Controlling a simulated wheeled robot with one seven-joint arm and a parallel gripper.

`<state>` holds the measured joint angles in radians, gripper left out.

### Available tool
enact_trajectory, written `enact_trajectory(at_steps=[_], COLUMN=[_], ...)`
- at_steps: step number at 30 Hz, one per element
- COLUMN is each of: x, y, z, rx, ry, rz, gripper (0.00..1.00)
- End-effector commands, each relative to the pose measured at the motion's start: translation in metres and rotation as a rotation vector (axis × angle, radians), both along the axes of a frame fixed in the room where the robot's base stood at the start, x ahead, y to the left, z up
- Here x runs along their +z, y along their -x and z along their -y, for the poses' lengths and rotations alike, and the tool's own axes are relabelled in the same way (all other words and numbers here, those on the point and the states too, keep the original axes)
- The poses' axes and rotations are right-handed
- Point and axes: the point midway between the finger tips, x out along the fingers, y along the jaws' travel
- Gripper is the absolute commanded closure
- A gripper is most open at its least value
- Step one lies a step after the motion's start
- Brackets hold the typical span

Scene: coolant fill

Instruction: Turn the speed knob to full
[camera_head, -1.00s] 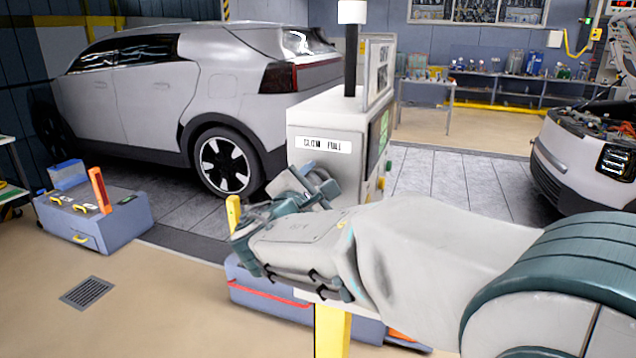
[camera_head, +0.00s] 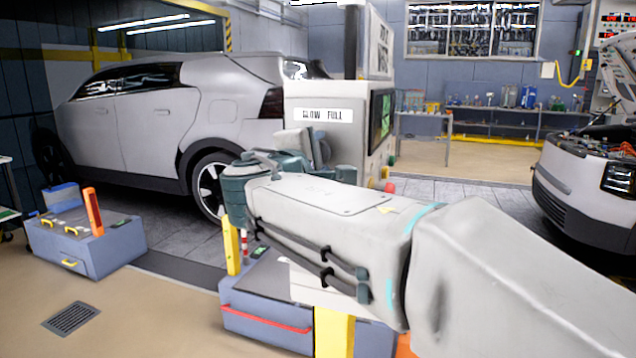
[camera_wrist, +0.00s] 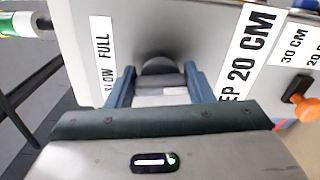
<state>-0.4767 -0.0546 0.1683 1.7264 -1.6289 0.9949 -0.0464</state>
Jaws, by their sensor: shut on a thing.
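The speed knob (camera_wrist: 159,68) is a dark grey round knob on the pale face of the machine box (camera_head: 350,105). In the wrist view it sits between the two blue-grey fingers of my gripper (camera_wrist: 160,84), which is shut on it. A white label (camera_wrist: 103,52) reading SLOW FULL is beside the knob, and it also shows above it in the head view (camera_head: 323,115). My gripper (camera_head: 314,146) reaches the box front in the head view. The wrist hides part of the knob there, and I cannot tell which way the knob points.
A screen (camera_head: 381,117) is on the box's side. A yellow post (camera_head: 233,248) and a blue-grey cart (camera_head: 268,305) stand below my arm. Cars are on both sides.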

Motion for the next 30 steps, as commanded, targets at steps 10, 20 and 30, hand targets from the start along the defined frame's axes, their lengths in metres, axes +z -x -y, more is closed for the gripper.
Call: enact_trajectory(at_steps=[10, 20, 30], x=[-0.0112, -0.0107, -0.0093], y=[-0.0003, -0.0005, -0.001], z=[0.0002, -0.0004, -0.0011], rx=[-0.001, -0.001, -0.002], ry=[-0.299, -0.585, -0.808], rz=[0.108, 0.211, 0.29], gripper=[0.75, 0.75, 0.75])
